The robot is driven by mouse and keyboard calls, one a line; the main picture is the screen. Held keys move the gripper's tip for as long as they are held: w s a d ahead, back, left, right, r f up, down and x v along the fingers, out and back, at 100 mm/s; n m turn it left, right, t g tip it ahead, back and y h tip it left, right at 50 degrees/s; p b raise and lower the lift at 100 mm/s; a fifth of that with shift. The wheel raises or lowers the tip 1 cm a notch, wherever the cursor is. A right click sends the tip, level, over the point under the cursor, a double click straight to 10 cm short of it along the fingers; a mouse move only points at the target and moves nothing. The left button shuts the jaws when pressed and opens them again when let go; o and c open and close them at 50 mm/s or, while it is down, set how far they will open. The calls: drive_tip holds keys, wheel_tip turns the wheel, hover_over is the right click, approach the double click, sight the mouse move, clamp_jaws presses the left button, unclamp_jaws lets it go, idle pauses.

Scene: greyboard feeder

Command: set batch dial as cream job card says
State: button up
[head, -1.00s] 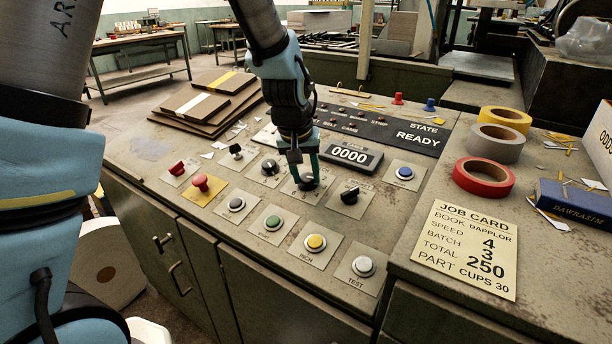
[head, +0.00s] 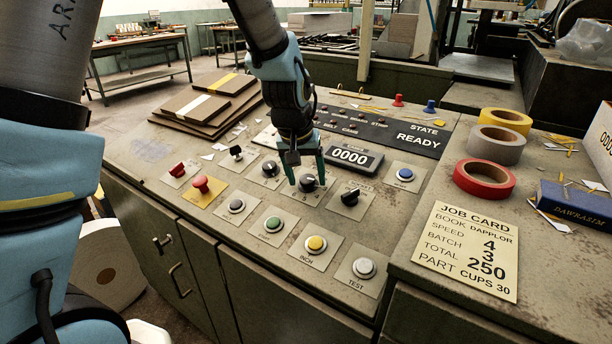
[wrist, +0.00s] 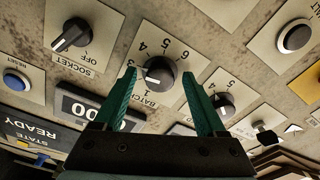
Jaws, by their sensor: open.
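The cream job card (head: 468,250) lies flat at the right and reads speed 4, batch 3, total 250. The batch dial (head: 308,184) is a black knob on a numbered plate in the middle of the panel. In the wrist view the batch dial (wrist: 160,72) carries a white mark on its lower left side; the number it points at cannot be told surely. My gripper (head: 306,178) is open, fingers apart, pointing down over the dial. In the wrist view its green fingertips (wrist: 159,74) stand on either side of the knob, with visible gaps.
Close by are the socket dial (head: 350,196), another numbered dial (head: 270,169) and the counter display (head: 350,156) reading 0000. A red mushroom button (head: 201,184) and several push buttons sit nearer the front. Tape rolls (head: 484,178) and a blue book (head: 575,207) lie at right.

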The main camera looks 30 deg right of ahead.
drive_tip(key=v, duration=1)
drive_tip(key=shift+r+b, duration=0.4)
drive_tip(key=w+a+f+n+y+p, duration=0.1)
drive_tip(key=w+a, duration=0.2)
drive_tip(key=a, duration=0.5)
drive_tip(key=w+a+f+n+p, duration=0.1)
drive_tip(key=w+a+n, duration=0.1)
drive_tip(key=a, duration=0.6)
drive_tip(key=s+a+f+n+y+p, duration=0.1)
drive_tip(key=s+a, duration=0.1)
drive_tip(key=a, duration=0.7)
drive_tip(key=s+a+f+n+p, duration=0.1)
drive_tip(key=s+a+n, duration=0.1)
drive_tip(key=a, duration=0.7)
drive_tip(key=shift+y, duration=0.4)
drive_tip(key=shift+w+a, duration=0.1)
